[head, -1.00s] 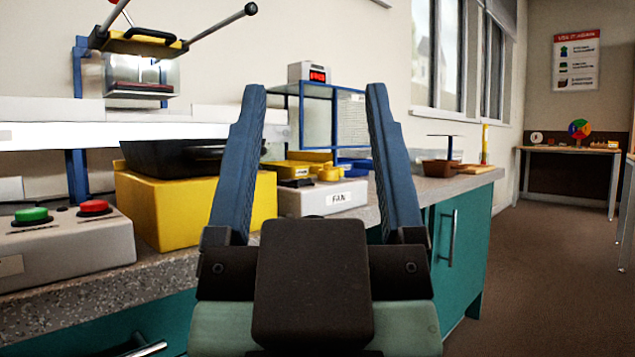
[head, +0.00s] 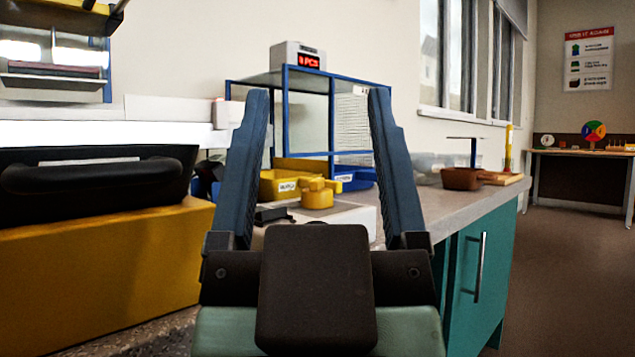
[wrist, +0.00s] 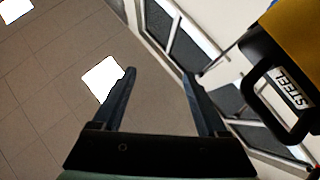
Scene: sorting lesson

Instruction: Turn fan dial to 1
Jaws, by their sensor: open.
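The white fan box (head: 357,216) stands on the counter beyond my gripper, partly hidden by it. A yellow knob (head: 317,197) sits on top of the box, showing between my fingers. A small black piece (head: 273,215) lies to its left. The box's front label is hidden, and I cannot read the dial setting. My gripper (head: 318,92) is open and empty, its fingers pointing up in the head view, nearer to the camera than the box. In the wrist view my gripper (wrist: 159,75) is also open with nothing between the fingers.
Yellow (head: 278,184) and blue (head: 355,180) bins stand behind the knob. A blue-framed rack (head: 331,110) carries a red display. The floor at right is clear.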

